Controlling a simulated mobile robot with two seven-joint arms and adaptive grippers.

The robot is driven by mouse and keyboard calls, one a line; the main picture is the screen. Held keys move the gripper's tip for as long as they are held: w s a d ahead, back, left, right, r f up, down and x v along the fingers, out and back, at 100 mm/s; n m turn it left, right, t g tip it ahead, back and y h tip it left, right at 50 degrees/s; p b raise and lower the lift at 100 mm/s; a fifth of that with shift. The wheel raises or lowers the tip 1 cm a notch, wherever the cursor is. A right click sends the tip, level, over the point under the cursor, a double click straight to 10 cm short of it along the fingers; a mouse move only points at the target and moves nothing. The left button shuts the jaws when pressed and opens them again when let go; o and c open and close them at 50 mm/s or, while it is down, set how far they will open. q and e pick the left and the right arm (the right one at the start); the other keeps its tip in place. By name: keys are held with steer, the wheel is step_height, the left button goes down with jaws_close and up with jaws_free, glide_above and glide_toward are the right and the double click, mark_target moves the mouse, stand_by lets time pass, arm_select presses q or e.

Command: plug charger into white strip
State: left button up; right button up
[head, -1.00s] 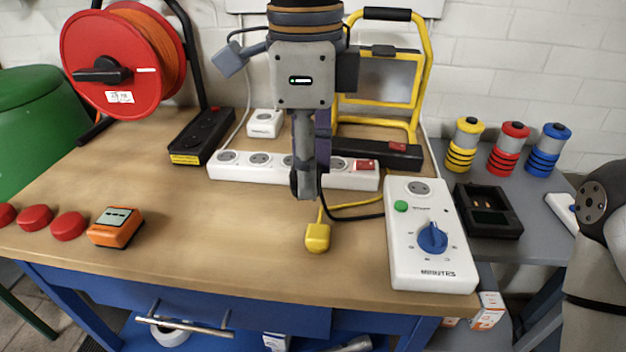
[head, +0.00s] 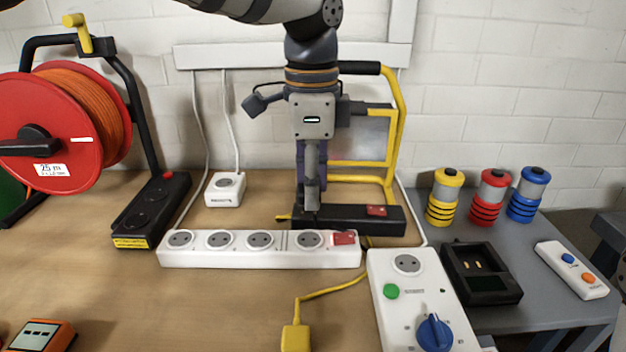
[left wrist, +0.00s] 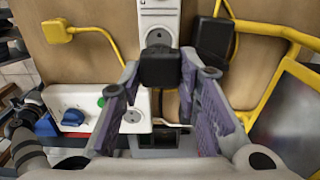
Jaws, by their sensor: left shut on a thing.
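The white strip (head: 200,256) lies across the bench with several round sockets and a red switch at its right end. One socket end of it shows at the top of the left wrist view (left wrist: 158,14). My left gripper (head: 310,212) points down behind the strip's back edge in the head view, near its right half. In the left wrist view its purple-padded fingers (left wrist: 158,90) are shut on a black block, the charger (left wrist: 160,68), which overlaps the strip. The charger's prongs and its height above the sockets are hidden. My right gripper is out of view.
A black strip (head: 375,220) lies behind the white one, by a yellow lamp frame (head: 397,120). A white timer box (head: 410,310) and a yellow plug (head: 295,338) are in front. A black dock (head: 482,275) stands right. A cable reel (head: 60,130) is left.

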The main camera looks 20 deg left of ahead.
arm_select(q)
glide_above(312, 238)
steer(key=shift+f+b, duration=0.4)
steer(key=shift+f, duration=2.35)
steer(key=shift+s+r, duration=0.1)
steer(key=shift+p, duration=0.35)
steer(key=shift+f, duration=0.65)
steer(key=o, duration=1.2)
steer(key=shift+c, duration=0.2)
step_height(312, 238, up, 12)
